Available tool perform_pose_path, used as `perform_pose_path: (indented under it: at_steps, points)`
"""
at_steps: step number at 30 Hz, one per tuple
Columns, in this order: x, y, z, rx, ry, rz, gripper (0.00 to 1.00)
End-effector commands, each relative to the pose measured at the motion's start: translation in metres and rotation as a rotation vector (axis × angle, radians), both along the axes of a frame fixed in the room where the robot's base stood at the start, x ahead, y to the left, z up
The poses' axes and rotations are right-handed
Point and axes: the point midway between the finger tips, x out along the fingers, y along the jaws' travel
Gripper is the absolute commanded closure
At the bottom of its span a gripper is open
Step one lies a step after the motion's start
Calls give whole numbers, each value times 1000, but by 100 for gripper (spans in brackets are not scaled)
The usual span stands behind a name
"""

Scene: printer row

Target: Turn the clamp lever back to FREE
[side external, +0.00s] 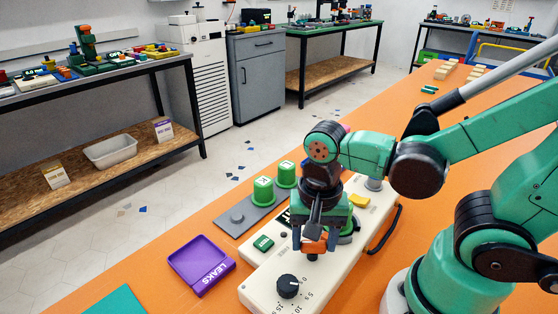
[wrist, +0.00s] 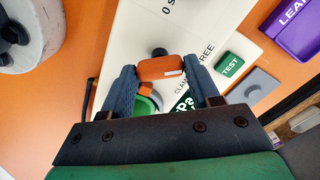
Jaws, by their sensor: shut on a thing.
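The clamp lever shows as an orange grip (wrist: 160,68) between my fingertips in the wrist view, with a dark round end beside it. My gripper (wrist: 161,71) has a finger on each side of the grip and is shut on it. In the side view my gripper (side external: 314,240) points down over the cream panel (side external: 255,287), with orange showing at its fingertips. The word FREE (wrist: 208,52) is printed on the panel right of the lever. A partly hidden label starting CLAM (wrist: 181,86) is closer to my right finger. The lever's pivot is hidden.
A green TEST button (wrist: 230,64) and a black dial (side external: 288,286) sit on the panel. A purple LEAKS tray (side external: 201,264) lies left of it. Two green capped cylinders (side external: 263,190) stand on a grey plate (side external: 237,217). A black handle (side external: 385,230) runs along the panel's right side.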

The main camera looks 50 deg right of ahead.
Motion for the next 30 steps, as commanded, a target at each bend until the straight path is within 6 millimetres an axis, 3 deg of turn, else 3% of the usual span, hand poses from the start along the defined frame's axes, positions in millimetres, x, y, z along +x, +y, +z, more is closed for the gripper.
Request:
perform_pose_path:
  at_steps: [9,26,27,30]
  points:
    - [0,1,0,3,-1,128,98]
    - [0,1,0,4,0,157,98]
    - [0,1,0,4,0,157,36]
    - [0,1,0,3,0,156,13]
